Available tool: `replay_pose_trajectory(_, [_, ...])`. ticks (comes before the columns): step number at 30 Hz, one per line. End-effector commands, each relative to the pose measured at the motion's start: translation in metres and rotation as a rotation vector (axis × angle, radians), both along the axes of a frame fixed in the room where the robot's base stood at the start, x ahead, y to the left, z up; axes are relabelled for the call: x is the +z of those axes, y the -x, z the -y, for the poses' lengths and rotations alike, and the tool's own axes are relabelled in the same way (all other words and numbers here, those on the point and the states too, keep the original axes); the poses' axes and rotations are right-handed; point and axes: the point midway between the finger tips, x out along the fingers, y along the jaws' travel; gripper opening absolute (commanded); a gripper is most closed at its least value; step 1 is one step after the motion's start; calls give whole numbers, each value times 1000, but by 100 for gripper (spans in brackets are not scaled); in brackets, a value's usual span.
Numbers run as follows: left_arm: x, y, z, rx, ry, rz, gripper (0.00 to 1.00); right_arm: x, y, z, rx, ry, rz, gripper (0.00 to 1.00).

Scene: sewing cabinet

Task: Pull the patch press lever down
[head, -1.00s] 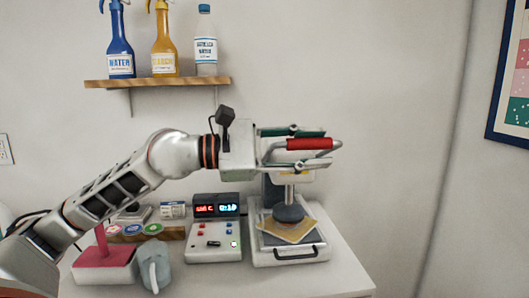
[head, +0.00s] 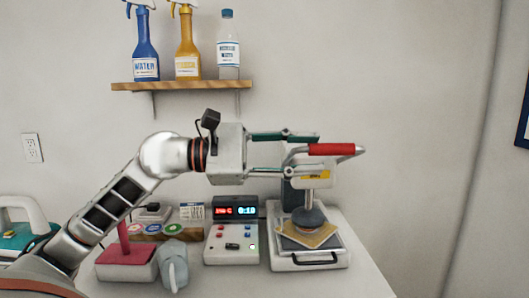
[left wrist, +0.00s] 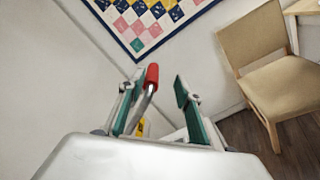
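The patch press (head: 318,262) stands at the right end of the table. Its lever has a red handle (head: 333,150), raised and roughly level, on metal arms above the press head. A round dark pad (head: 309,217) sits over a tan patch (head: 306,236) on the plate; contact is hard to judge. My left gripper (head: 308,154) is open, its green-padded fingers pointing right, with their tips near the left end of the handle. In the left wrist view the handle (left wrist: 151,77) lies beside the left finger, with a clear gap to the right finger. My right gripper is out of view.
A control box (head: 231,245) with a lit display stands left of the press. A blue-grey jug (head: 173,266) and a pink-topped stand (head: 126,256) are further left. A shelf (head: 182,87) with bottles hangs above. A wooden chair (left wrist: 270,65) shows in the left wrist view.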

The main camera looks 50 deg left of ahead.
Motion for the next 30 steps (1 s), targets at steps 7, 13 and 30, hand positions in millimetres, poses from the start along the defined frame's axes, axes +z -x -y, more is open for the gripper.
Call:
replay_pose_trajectory(7, [0,13,-10,-1,1,-1,33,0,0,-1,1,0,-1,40])
replay_pose_trajectory(13, [0,22,-18,-1,2,-1,33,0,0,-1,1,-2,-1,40])
replay_pose_trajectory(30, [0,49,-42,1,1,0,33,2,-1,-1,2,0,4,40])
